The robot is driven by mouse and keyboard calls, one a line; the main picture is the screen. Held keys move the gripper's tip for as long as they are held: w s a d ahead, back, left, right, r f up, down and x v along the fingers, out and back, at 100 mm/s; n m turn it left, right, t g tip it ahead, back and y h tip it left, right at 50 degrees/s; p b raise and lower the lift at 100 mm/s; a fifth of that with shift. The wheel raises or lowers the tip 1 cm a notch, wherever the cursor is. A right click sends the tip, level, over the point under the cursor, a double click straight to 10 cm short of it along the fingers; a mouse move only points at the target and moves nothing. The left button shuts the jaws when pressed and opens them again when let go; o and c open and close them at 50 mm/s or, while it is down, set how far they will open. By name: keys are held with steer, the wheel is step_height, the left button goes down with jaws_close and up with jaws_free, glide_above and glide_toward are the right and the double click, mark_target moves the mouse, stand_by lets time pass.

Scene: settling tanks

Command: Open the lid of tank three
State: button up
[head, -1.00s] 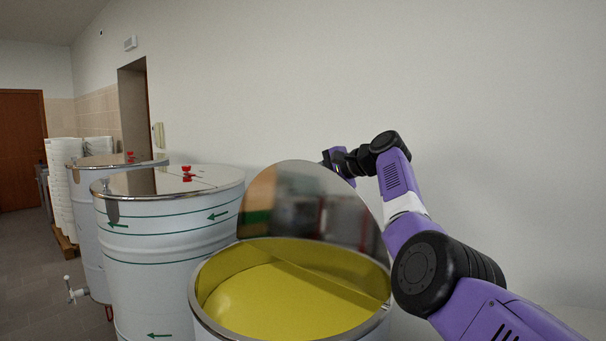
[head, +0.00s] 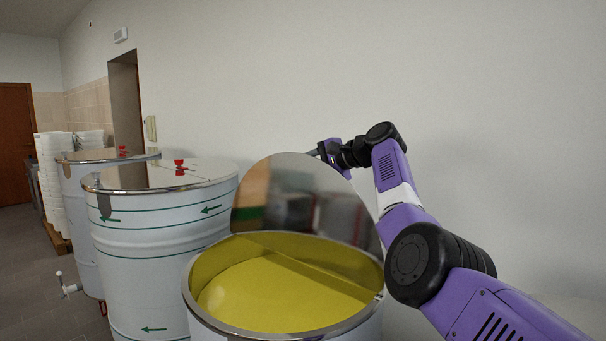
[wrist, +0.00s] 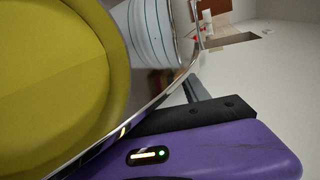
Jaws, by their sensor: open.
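The nearest tank (head: 204,308) is a metal drum with a yellow inside. Its front half is uncovered, and a shiny half lid (head: 300,205) stands raised, tilted up at the back of the opening. No number shows on the tank. My gripper (head: 314,153) is open, behind the upper right edge of the raised lid. In the wrist view a dark finger and the purple gripper body (wrist: 215,150) lie alongside the lid's shiny edge (wrist: 165,95). I cannot tell whether the finger touches the lid. The other finger is not clearly seen.
Two more metal tanks, the middle one (head: 150,240) and a farther one (head: 85,215), stand to the left with closed lids and red handles. White stacked buckets (head: 52,180) are behind them. A plain wall is close behind my arm. Floor is clear at far left.

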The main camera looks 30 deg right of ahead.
mark_target(325, 164)
steer(key=b+v, duration=0.3)
steer(key=v, duration=0.4)
steer(key=shift+s+r, duration=0.1)
stand_by(0.4)
